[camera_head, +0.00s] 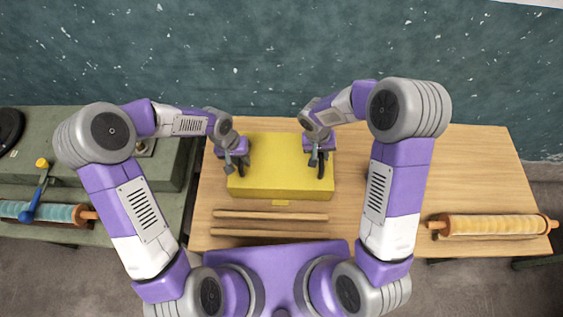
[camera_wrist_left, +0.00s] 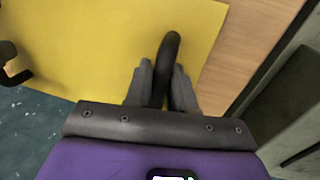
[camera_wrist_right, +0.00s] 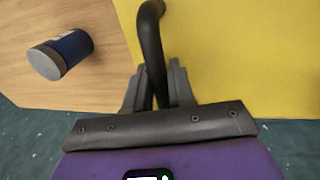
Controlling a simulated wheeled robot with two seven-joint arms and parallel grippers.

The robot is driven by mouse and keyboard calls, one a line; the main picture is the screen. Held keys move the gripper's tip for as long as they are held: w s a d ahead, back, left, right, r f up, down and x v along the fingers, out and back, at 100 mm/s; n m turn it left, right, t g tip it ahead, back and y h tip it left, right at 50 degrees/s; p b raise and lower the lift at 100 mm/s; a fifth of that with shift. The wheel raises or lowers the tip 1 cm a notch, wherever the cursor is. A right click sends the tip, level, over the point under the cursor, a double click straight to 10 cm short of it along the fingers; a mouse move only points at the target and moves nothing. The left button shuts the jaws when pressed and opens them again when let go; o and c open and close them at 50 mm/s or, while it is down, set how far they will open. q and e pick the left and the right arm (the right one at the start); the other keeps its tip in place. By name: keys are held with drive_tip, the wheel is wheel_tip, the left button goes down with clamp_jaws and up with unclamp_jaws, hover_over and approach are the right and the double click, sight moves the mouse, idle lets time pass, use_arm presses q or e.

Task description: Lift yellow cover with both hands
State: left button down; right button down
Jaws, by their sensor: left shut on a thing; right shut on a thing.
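The yellow cover (camera_head: 280,163) is a box-shaped lid at the middle of the wooden table, with a small yellow tab at its front edge. It has a dark curved handle near each side. My left gripper (camera_head: 238,160) is shut on the left handle (camera_wrist_left: 171,48), which stands between its fingers in the left wrist view. My right gripper (camera_head: 318,158) is shut on the right handle (camera_wrist_right: 151,35), seen between its fingers in the right wrist view. I cannot tell whether the cover touches the table. What is under it is hidden.
Two wooden sticks (camera_head: 270,216) lie on the table (camera_head: 470,170) in front of the cover. A blue can (camera_wrist_right: 70,46) is right of the cover. A rolling pin (camera_head: 490,225) is at far right. A green bench (camera_head: 165,170) with a teal roller (camera_head: 40,211) is left.

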use_arm(q)
drive_tip(key=shift+w+r, duration=0.1)
drive_tip(key=shift+r, duration=0.15)
use_arm(e)
drive_tip(key=shift+w+r, duration=0.1)
drive_tip(key=shift+r, duration=0.15)
